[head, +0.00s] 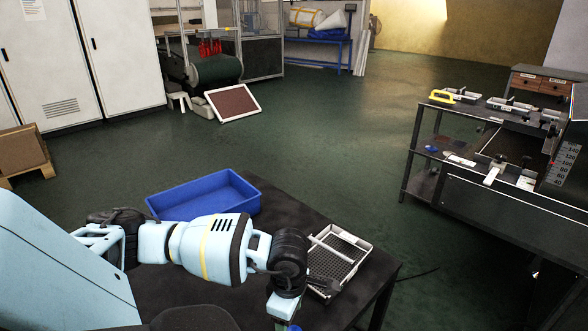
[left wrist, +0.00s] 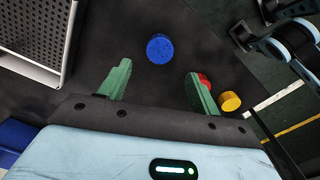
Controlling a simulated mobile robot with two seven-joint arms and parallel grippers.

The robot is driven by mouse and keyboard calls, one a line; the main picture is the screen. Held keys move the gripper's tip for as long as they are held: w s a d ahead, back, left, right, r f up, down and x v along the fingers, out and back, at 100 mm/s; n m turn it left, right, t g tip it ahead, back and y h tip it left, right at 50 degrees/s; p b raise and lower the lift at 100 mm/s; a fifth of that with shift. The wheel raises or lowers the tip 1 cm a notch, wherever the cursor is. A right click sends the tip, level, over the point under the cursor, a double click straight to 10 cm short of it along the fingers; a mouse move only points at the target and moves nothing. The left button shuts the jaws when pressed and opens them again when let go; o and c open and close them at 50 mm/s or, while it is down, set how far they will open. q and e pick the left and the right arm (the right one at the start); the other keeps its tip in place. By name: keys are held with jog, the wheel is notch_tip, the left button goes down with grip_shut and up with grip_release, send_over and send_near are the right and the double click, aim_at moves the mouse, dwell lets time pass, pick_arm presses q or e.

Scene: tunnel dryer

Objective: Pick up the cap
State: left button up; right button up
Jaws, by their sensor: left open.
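A round blue cap (left wrist: 159,48) lies on the dark table in the left wrist view, just beyond and between my fingertips. A yellow round piece (left wrist: 230,101) and a red piece (left wrist: 204,79), partly hidden by a finger, lie to its right. My left gripper (left wrist: 158,70) is open, with green fingers apart and nothing between them. In the head view my left arm reaches over the table, its gripper pointing down at the bottom edge. A bit of blue (head: 295,328) shows below it there. My right gripper is not seen.
A grey perforated basket (head: 355,245) stands on the black table (head: 300,225), right of my left wrist. An empty blue bin (head: 180,212) is at the table's far left. A workbench with fixtures (head: 480,135) stands to the right. Open green floor lies beyond the table.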

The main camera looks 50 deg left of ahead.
aim_at(293, 329)
pick_arm(q)
jog(key=shift+w+d+f, duration=0.15)
jog(key=shift+f, duration=1.3)
jog(key=shift+w+d+f, duration=0.15)
jog(key=shift+f, duration=1.25)
jog(key=shift+c, duration=0.4)
jog(key=c, duration=1)
